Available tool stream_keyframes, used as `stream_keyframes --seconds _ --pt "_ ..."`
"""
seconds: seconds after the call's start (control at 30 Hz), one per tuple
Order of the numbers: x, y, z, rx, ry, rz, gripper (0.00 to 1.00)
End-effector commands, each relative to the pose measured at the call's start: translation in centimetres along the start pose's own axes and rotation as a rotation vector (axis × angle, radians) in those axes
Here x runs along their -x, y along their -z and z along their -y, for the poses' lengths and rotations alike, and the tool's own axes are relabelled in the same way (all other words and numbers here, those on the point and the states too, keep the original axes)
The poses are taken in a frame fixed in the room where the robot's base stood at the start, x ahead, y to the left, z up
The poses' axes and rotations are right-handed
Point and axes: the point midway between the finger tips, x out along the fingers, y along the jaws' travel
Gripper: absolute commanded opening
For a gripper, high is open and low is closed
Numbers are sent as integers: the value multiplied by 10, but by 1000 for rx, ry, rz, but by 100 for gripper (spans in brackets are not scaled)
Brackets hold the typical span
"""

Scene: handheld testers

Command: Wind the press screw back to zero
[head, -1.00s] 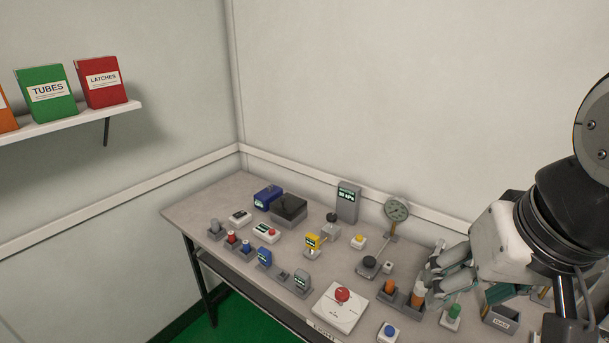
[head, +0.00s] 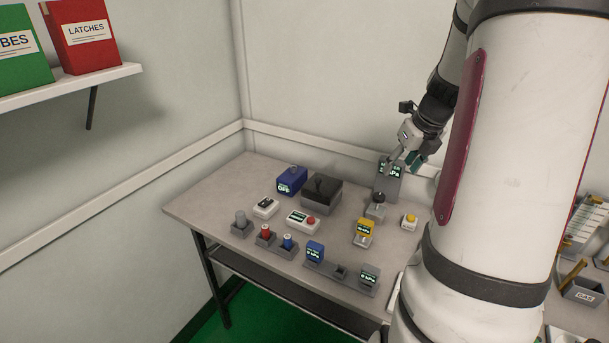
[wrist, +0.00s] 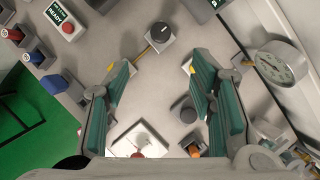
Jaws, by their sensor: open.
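A black knob on a grey block (head: 377,201) stands in front of a grey upright display (head: 386,184) with green kPa text partly hidden by my gripper. In the wrist view the knob (wrist: 160,33) shows a white pointer line, ahead of my fingertips. A second dark knob (wrist: 183,108) lies lower, between my fingers in the picture, near a round dial gauge (wrist: 280,63). I cannot tell for sure which knob is the press screw. My gripper (head: 404,163) is open and empty, above the bench beside the display; its green-padded fingers (wrist: 158,78) are apart.
A blue box (head: 292,180), dark-lidded box (head: 321,190) and red-button box (head: 303,220) stand left. A grey GAS bin (head: 582,291) is at right. My arm hides the bench's middle right.

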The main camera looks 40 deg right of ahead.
Motion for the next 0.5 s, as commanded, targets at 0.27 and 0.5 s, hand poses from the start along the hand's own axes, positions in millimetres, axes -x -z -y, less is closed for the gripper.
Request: stream_keyframes --seconds 0.27,0.5 --pt "-24 4 12 -81 7 -1 50" --pt "-70 4 12 -79 5 -3 50"
